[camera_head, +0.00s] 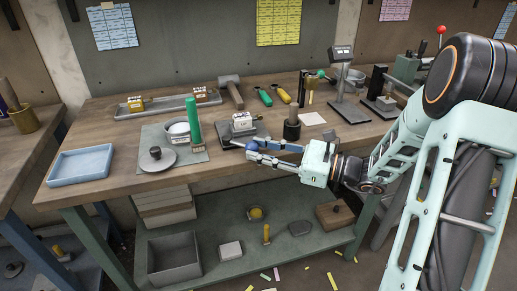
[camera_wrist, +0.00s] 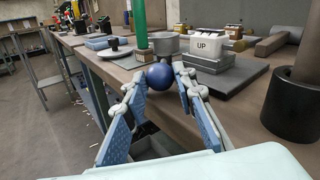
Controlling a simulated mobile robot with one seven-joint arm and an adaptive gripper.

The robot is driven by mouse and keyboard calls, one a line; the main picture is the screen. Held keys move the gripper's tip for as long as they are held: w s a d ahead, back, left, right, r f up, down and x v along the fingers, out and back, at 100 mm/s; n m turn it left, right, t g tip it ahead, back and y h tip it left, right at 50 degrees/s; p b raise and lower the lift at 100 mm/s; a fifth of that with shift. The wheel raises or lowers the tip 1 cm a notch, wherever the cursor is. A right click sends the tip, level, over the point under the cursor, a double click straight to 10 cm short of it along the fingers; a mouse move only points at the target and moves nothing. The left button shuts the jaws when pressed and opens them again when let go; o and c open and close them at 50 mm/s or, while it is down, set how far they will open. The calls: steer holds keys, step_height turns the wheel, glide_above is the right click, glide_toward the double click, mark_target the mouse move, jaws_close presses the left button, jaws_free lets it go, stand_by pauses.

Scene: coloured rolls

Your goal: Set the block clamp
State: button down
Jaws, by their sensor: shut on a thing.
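My gripper (camera_wrist: 159,82) is closed on a dark blue ball knob (camera_wrist: 159,76), one fingertip on each side, at the bench's front edge. In the head view the knob (camera_head: 253,145) shows at the tips of my gripper (camera_head: 252,149), which reaches in from the right. Just behind it is a dark grey clamp base plate (camera_wrist: 235,76). On the plate sits a white block marked UP (camera_wrist: 207,47), upright; the block also shows in the head view (camera_head: 242,121). How the knob joins the clamp is hidden.
A green post (camera_head: 193,122) and a grey bowl (camera_head: 178,132) stand left of the clamp. A black cylinder (camera_head: 292,129) stands close on its right. A blue tray (camera_head: 81,165) lies at the bench's left end. The wooden bench top (camera_head: 110,125) has bare room between.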

steer(key=shift+w+d+n+g+y, duration=0.15)
steer(key=shift+w+n+g+y, duration=0.25)
steer(key=shift+g, duration=0.4)
steer(key=c, duration=1.6)
jaws_free()
steer(key=v, duration=1.2)
steer(key=shift+s+r, duration=0.1)
